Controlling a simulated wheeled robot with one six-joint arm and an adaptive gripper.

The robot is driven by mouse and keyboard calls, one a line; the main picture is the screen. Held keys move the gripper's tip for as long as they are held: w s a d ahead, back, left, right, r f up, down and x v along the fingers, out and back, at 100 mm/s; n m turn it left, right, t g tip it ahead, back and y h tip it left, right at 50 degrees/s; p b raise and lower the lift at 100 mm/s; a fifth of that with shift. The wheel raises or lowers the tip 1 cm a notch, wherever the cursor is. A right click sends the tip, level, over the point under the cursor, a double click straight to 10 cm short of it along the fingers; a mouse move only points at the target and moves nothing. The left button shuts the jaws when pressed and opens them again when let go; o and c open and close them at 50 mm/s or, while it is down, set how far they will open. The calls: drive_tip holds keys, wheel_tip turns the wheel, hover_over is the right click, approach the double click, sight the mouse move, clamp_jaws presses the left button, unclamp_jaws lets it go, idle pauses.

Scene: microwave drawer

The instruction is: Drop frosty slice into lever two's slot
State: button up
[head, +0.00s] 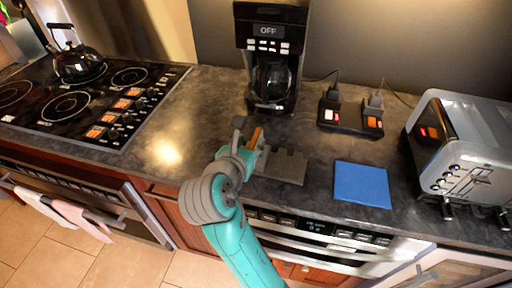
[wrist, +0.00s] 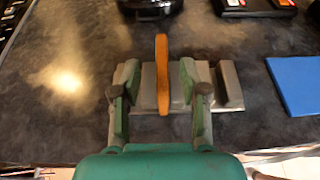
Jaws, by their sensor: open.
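A thin orange-brown slice (head: 256,138) stands on edge in a grey slotted rack (head: 284,168) on the counter. In the wrist view the slice (wrist: 162,75) stands upright between the two fingers of my gripper (wrist: 158,88), with a gap on each side. My gripper (head: 247,143) is open at the rack (wrist: 229,86) and partly hides it in the head view. Whether the slice is frosty cannot be told. The silver toaster (head: 478,140) stands at the far right, with dark levers (head: 447,211) low on its front. Its slots are hard to make out.
A blue square (head: 362,184) lies flat between rack and toaster. A coffee maker (head: 270,60) stands behind the rack. Power strips (head: 350,118) with cords lie at the back. A stove with a black kettle (head: 78,60) is at left. The counter left of the rack is clear.

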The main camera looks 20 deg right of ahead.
sight(255, 137)
drive_tip(key=shift+x, duration=2.6)
clamp_jaws()
